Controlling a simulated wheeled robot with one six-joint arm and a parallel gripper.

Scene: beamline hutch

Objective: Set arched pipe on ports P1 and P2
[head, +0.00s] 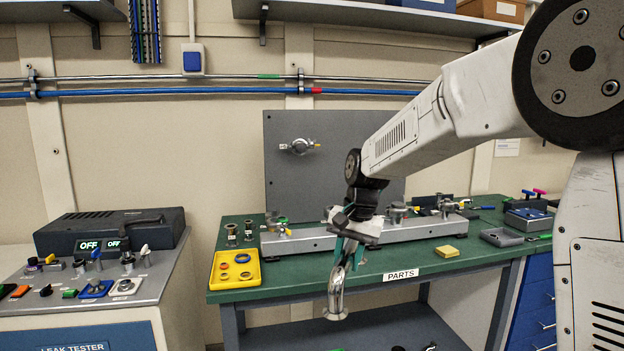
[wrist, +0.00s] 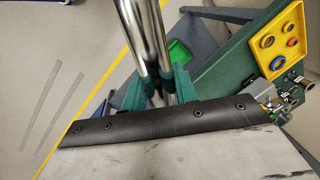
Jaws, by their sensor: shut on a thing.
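My gripper (head: 347,248) hangs in front of the green bench and is shut on a shiny metal arched pipe (head: 336,296). The pipe hangs below the bench top's front edge, with a flanged end at the bottom. In the wrist view the pipe (wrist: 147,40) runs upward between the teal fingers (wrist: 150,92); its far end is out of frame. Two short upright metal fittings (head: 231,234) (head: 249,230) with small labels stand at the bench's back left, apart from the pipe. They may be ports P1 and P2, but the labels are too small to read.
A yellow tray (head: 222,283) with coloured rings sits at the bench's front left. A grey rail (head: 318,240) with fittings runs behind my gripper, before an upright grey panel (head: 285,180). A yellow block (head: 446,252) and grey tray (head: 501,238) lie right. The leak tester (head: 70,290) stands left.

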